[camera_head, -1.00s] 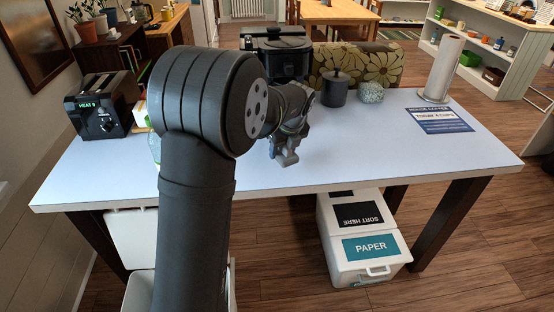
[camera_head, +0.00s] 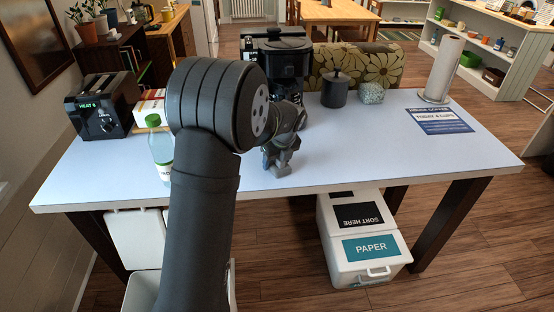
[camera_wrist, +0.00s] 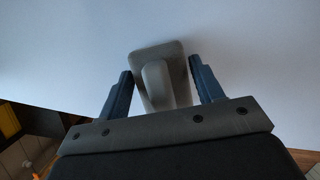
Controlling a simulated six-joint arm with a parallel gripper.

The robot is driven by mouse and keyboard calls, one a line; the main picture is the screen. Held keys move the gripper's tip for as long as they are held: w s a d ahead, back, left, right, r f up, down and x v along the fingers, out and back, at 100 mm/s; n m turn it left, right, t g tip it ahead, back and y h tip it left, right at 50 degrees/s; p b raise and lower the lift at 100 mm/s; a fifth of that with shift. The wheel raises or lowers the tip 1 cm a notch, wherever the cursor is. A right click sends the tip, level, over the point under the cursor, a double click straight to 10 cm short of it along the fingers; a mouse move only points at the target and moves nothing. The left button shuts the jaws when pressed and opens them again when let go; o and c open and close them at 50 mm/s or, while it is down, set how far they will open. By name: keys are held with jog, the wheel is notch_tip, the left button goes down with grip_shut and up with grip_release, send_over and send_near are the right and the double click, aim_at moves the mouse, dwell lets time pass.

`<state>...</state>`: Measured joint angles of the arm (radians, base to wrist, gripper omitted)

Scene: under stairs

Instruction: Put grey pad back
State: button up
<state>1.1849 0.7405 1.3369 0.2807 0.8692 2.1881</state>
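The grey pad (camera_wrist: 158,54), a rounded flat plate with a raised grip on top, shows in the wrist view against the pale table top. My gripper (camera_wrist: 160,66) is open, one dark finger on each side of the pad, with visible gaps beside its raised grip. In the head view my gripper (camera_head: 277,167) is low over the middle of the white table (camera_head: 370,155). I cannot make out the pad apart from the gripper there.
A black coffee machine (camera_head: 283,50) stands behind my gripper. A dark canister (camera_head: 335,90) and a speckled stone-like object (camera_head: 371,93) are to its right. A bottle (camera_head: 160,145) and toaster (camera_head: 103,105) stand left. The table's right front is clear.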

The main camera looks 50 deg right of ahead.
jog(key=shift+o, duration=1)
jog(key=shift+r, duration=0.25)
jog(key=v, duration=1.2)
jog(key=shift+f, duration=0.1)
